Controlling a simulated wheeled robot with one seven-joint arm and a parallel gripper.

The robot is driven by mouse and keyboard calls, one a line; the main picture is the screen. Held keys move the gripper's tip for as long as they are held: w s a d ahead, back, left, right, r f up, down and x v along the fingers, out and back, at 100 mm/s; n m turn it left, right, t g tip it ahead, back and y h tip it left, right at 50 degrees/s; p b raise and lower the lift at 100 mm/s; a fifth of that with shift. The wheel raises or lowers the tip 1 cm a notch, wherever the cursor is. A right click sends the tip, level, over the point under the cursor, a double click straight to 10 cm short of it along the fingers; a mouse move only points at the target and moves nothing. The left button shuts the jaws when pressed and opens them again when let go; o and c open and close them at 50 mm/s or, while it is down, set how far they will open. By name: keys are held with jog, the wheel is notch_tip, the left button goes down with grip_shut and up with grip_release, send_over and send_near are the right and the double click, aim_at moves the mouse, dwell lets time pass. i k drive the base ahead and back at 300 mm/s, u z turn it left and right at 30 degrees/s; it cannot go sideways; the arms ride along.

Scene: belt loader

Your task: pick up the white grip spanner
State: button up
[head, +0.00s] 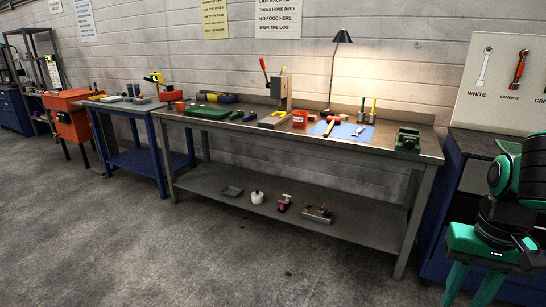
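A small pale spanner-like tool (358,132) lies on the blue mat (325,130) on the long workbench; it is too small to be sure of its grip colour. On the pale board at the right, a white spanner shape (484,69) hangs or is drawn above the label WHITE; I cannot tell which. An orange-red spanner (519,68) shows above the label ORANGE. My gripper (470,287) is at the lower right, right of the bench and well away from the mat. Its two green fingers point down and stand apart; their tips are cut off by the frame. Nothing shows between them.
The bench also holds a hammer (331,127), a red tin (299,119), a green vise (408,140), a lamp (342,38) and green cases (207,112). A blue cabinet (452,190) stands right of the bench. The floor in front (180,250) is clear.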

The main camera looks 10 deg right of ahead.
aim_at(359, 131)
jog(key=z, duration=0.3)
jog(key=i, duration=2.35)
jog(key=u, duration=0.25)
jog(key=i, duration=1)
jog(key=z, duration=0.05)
